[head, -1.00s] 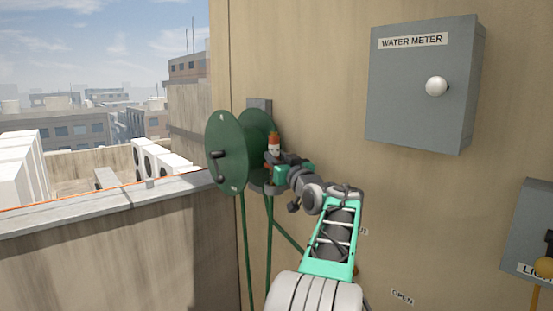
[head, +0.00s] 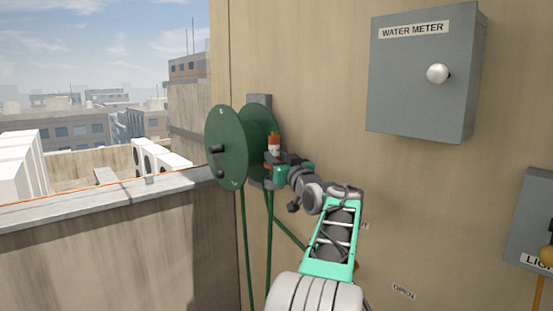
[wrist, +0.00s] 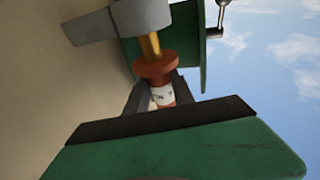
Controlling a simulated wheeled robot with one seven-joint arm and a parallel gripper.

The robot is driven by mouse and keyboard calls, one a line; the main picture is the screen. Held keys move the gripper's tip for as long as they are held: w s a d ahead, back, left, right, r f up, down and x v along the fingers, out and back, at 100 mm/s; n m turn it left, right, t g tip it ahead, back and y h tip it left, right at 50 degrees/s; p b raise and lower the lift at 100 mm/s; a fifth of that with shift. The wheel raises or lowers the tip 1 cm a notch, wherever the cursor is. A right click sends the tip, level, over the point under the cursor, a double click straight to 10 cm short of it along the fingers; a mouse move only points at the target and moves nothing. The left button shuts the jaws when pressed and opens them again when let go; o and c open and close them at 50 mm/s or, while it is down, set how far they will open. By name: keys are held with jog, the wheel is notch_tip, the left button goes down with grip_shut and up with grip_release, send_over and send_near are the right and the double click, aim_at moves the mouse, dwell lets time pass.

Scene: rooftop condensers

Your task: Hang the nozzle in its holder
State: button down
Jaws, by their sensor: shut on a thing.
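The nozzle (head: 274,145) is orange and white and stands upright beside the hose reel in the head view. The wrist view shows its orange collar (wrist: 156,68) and a brass tip. My gripper (head: 274,157) is shut around the nozzle's white part; its dark fingers (wrist: 162,88) show on both sides in the wrist view. A grey bracket-like piece (wrist: 140,17) lies at the brass tip's upper end in the wrist view. I cannot tell whether it is the holder or whether the tip touches it. No holder is clearly visible in the head view.
The green hose reel (head: 226,150) with a dark crank is mounted on the tan wall (head: 310,90), close to my gripper. A grey water meter box (head: 420,85) hangs at right, another box (head: 535,220) lower right. A parapet (head: 110,203) runs left.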

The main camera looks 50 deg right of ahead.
jog(key=shift+f+b, duration=1.5)
jog(key=shift+b, duration=0.2)
jog(key=c, duration=1)
grip_release()
